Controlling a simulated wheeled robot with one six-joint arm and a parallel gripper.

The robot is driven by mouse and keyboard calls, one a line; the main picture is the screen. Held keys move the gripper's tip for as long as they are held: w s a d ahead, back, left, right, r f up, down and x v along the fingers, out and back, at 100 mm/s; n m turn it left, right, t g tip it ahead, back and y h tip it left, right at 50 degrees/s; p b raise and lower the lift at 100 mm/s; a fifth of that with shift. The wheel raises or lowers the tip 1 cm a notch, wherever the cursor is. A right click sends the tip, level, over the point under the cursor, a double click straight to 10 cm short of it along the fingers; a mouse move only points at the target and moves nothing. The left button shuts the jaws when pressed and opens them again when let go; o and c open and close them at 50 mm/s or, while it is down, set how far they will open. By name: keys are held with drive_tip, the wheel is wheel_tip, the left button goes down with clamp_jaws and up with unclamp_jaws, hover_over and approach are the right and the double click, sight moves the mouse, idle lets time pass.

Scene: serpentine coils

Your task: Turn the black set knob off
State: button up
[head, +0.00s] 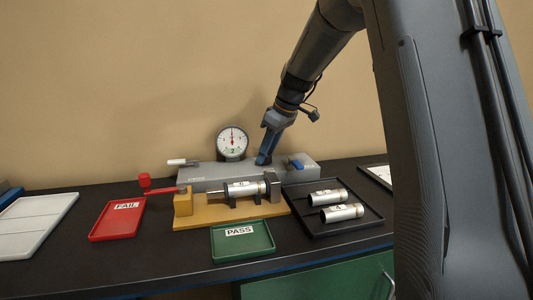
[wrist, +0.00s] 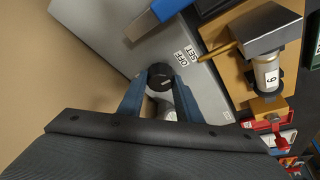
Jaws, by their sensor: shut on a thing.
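The black set knob (wrist: 159,76) sits on top of the grey box (wrist: 108,38), with the labels OFF and SET printed beside it in the wrist view. My gripper (wrist: 160,84) has its two blue fingers on either side of the knob, shut on it. A light pointer mark shows on the knob, but I cannot tell exactly which label it points to. In the head view my gripper (head: 264,158) reaches down to the top of the grey box (head: 215,176), and the knob is hidden behind the fingers.
A dial gauge (head: 232,142) stands behind the box. In front are a yellow fixture (head: 215,219) holding a cylinder (head: 244,188), a red FAIL tray (head: 105,233), a green PASS tray (head: 226,254), and a black tray (head: 350,225) with two cylinders. A blue lever (head: 296,163) is right of my gripper.

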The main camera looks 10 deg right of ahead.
drive_tip(key=o, duration=0.8)
drive_tip(key=shift+c, duration=0.2)
drive_tip(key=b+v, duration=0.1)
drive_tip(key=v, duration=0.6)
drive_tip(key=shift+r, duration=0.4)
drive_tip(key=shift+s+d+r, duration=0.1)
